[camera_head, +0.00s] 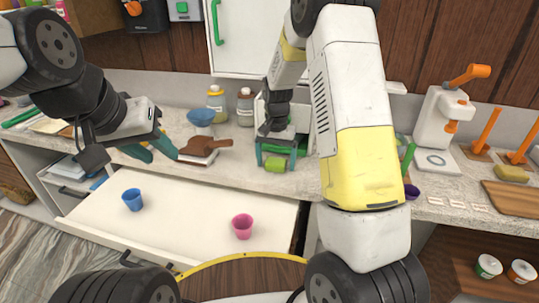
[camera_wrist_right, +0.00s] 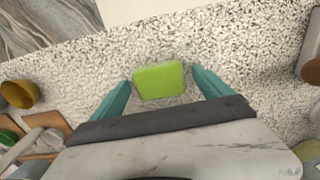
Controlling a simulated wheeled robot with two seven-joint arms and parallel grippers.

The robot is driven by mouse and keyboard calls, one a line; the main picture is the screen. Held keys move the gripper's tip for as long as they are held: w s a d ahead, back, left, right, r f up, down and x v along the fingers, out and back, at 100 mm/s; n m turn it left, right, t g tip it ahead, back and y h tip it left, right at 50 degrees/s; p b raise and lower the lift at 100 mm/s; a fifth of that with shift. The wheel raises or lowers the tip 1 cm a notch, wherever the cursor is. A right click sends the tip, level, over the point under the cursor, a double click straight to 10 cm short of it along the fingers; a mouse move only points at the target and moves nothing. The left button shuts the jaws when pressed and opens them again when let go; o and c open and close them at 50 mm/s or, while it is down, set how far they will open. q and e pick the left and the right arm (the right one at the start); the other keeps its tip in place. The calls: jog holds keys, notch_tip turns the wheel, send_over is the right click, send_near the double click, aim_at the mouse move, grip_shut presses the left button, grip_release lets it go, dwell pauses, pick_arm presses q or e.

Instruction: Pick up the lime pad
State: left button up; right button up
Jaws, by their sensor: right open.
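The lime pad (camera_wrist_right: 159,80) is a small bright green block on the speckled counter. In the right wrist view it lies between the two teal fingers of my right gripper (camera_wrist_right: 162,88), with a gap on each side. My right gripper is open and points down over it. In the head view the pad (camera_head: 275,164) shows between the same fingers (camera_head: 277,158), near the counter's front edge. My left gripper (camera_head: 164,155) is to the left, above the counter near a brown scoop; its teal fingers look apart, with nothing seen between them.
The brown scoop (camera_head: 205,148) and blue bowl (camera_head: 201,117) stand left of the pad. Bottles (camera_head: 216,104) are behind. A drawer below holds a blue cup (camera_head: 132,199) and a pink cup (camera_head: 242,226). A white press (camera_head: 440,125) stands at right.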

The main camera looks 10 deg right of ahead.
aim_at(273, 162)
jog(key=c, duration=1.4)
jog(key=shift+c, duration=0.2)
jog(key=shift+r, duration=0.1)
jog(key=shift+r, duration=0.45)
jog(key=r, duration=0.1)
jog(key=a+r, duration=0.1)
jog(key=shift+s+r, duration=0.2)
jog(key=shift+r, duration=0.15)
jog(key=s+a, duration=0.3)
jog(key=a, duration=0.3)
jog(key=s+a+r, duration=0.1)
jog(key=s+a, duration=0.2)
jog(key=a, duration=0.4)
jog(key=shift+s+a+r, duration=0.15)
jog(key=shift+s+a, duration=0.05)
jog(key=shift+s, duration=0.1)
